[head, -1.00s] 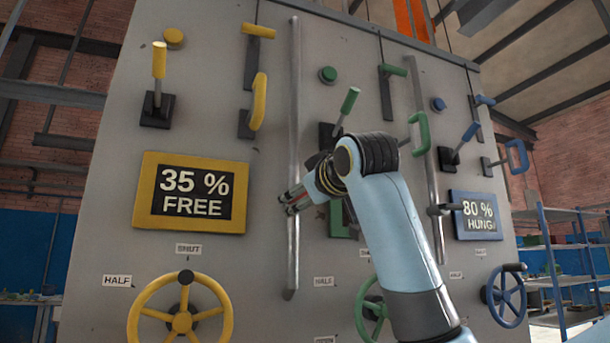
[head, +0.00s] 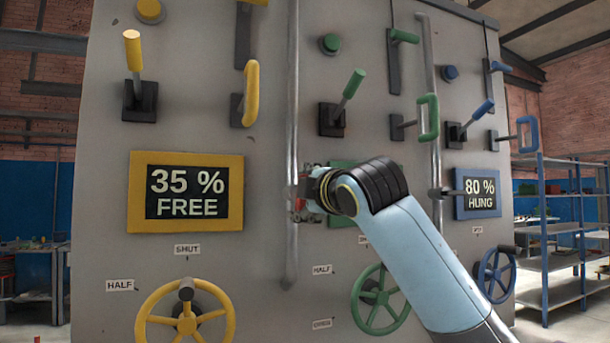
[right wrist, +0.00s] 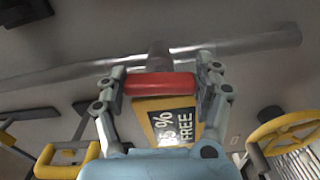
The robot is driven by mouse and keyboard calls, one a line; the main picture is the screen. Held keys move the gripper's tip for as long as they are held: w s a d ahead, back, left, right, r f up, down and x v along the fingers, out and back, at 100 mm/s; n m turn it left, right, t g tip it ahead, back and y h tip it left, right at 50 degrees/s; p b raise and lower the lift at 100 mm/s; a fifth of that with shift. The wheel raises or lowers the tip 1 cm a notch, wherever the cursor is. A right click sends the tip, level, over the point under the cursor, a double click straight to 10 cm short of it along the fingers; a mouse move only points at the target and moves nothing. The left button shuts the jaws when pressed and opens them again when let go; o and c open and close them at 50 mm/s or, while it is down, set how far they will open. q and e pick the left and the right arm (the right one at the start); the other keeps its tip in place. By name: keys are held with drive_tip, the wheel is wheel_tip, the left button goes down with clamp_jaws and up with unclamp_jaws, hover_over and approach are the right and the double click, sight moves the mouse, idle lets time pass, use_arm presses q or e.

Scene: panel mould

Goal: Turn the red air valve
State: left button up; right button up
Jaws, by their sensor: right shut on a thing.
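The red air valve's handle (right wrist: 160,86) is a short red bar on a grey stem at the grey pipe. It lies crosswise between the fingers of my right gripper (right wrist: 160,80), which is shut on it in the right wrist view. In the head view my right gripper (head: 303,200) is at the left vertical pipe (head: 292,120), between the yellow and green displays. Only small bits of red show there, and the gripper covers most of the valve. My left gripper is not in view.
A yellow display (head: 186,228) reads 35 % FREE, and a blue one (head: 481,208) reads 80 % HUNG. A yellow handwheel (head: 187,322) and a green handwheel (head: 376,302) are below. Yellow and green levers stick out above. My right arm covers part of the green display.

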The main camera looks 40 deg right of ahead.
drive_tip(key=shift+n+p, duration=0.8)
drive_tip(key=shift+p, duration=0.05)
drive_tip(key=o, duration=1.2)
drive_tip(key=v, duration=0.7)
drive_tip(key=shift+s+a, duration=0.1)
drive_tip(key=shift+s, duration=0.1)
